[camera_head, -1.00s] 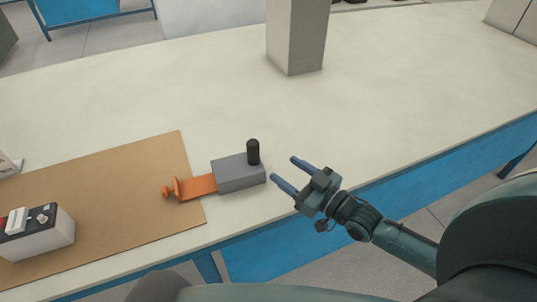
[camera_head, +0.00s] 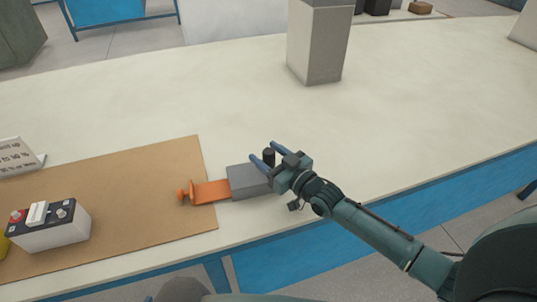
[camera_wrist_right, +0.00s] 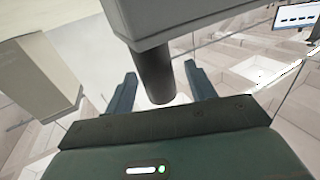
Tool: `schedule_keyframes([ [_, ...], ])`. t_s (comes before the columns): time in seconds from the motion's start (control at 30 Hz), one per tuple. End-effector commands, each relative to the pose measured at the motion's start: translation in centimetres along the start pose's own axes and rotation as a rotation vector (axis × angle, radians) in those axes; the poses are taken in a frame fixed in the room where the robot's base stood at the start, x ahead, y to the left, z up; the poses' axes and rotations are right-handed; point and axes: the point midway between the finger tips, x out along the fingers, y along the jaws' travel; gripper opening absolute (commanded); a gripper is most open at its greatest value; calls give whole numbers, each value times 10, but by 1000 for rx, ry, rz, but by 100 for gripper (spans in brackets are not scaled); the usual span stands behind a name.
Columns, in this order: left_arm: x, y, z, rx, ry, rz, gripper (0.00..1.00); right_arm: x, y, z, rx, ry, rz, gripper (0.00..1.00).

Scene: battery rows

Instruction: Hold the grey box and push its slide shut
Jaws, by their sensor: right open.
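The grey box (camera_head: 244,181) lies at the right edge of a brown board. Its orange slide (camera_head: 210,191) sticks out to the left and ends in a round knob (camera_head: 182,194). A black upright post (camera_head: 269,158) stands on the box's right end. My right gripper (camera_head: 266,153) is open, with its fingers on either side of the post; whether they touch it I cannot tell. In the right wrist view the post (camera_wrist_right: 153,75) is between the two spread fingers (camera_wrist_right: 162,90), below the grey box (camera_wrist_right: 175,18). My left gripper is not in view.
A brown board (camera_head: 130,185) carries a white battery (camera_head: 50,226) with a black top. A grey pillar (camera_head: 317,45) rises from the pale table (camera_head: 420,90).

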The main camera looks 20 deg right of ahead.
Motion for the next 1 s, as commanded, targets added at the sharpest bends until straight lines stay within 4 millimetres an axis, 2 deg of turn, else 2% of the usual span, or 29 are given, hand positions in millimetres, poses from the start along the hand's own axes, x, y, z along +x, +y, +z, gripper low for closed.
schedule_keyframes([
  [0.17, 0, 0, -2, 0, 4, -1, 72, 0, 0, 0, 0, 0, 0, 54],
  [0.83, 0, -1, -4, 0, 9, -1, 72, -1, 0, 0, 0, -1, 0, 0],
  [1.0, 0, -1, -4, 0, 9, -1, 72, -1, 0, 0, -1, -1, 0, 0],
])
